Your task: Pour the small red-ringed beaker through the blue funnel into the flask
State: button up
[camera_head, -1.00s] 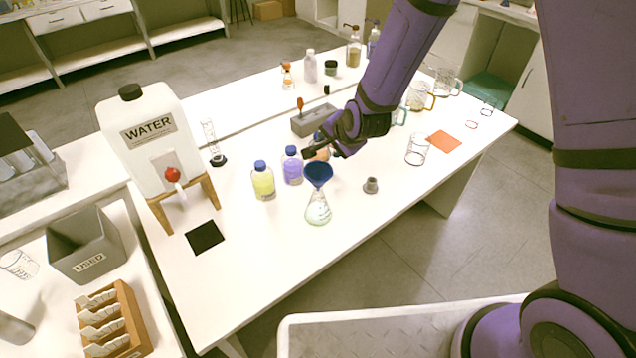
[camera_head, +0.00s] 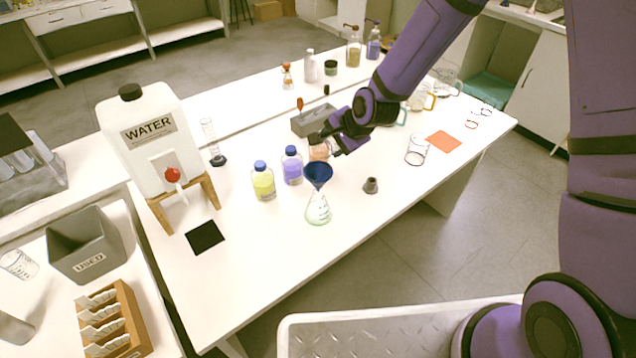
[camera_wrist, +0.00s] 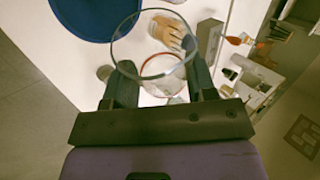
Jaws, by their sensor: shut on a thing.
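My gripper (camera_head: 345,143) is shut on the small red-ringed beaker (camera_wrist: 153,45), whose clear rim and red ring show between the fingers in the wrist view. Its contents are hard to make out. In the head view the beaker is hardly visible at the gripper. The blue funnel (camera_head: 318,173) sits in the mouth of the clear conical flask (camera_head: 318,210), which stands upright and has a pale greenish tint low down. My gripper is above and to the right of the funnel, apart from it. The funnel's edge also shows in the wrist view (camera_wrist: 95,15).
A yellow bottle (camera_head: 263,184), a purple bottle (camera_head: 292,168) and an orange bottle (camera_head: 319,151) stand near the funnel. A small grey piece (camera_head: 371,185) and a large beaker (camera_head: 416,150) are to its right. The water tank (camera_head: 147,140) stands left.

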jog(key=shift+w+d+f+m+g+y, duration=0.25)
jog(key=shift+g+y, duration=0.15)
jog(key=shift+g, duration=0.15)
jog(key=shift+w+d+f+m+g+y, duration=0.1)
jog(key=shift+w+f+m+g+y, duration=0.15)
jog(key=shift+g+y, duration=0.25)
jog(key=shift+f+g, duration=0.1)
jog(key=shift+g, duration=0.25)
jog(key=shift+w+d+f+m+g+y, duration=0.3)
jog(key=shift+f+g+y, duration=0.2)
jog(key=shift+f+y, duration=0.15)
jog(key=f+g, duration=0.1)
jog(key=w+f+m+g+y, duration=0.1)
jog(key=d+f+y, duration=0.1)
jog(key=shift+w+f+g+y, duration=0.25)
jog(key=shift+w+g, duration=0.1)
jog(key=shift+g, duration=0.05)
jog(key=w+f+m+g+y, duration=0.1)
jog(key=w+d+m+g+y, duration=0.1)
jog(key=shift+d+f+g+y, duration=0.3)
jog(key=shift+f+y, duration=0.1)
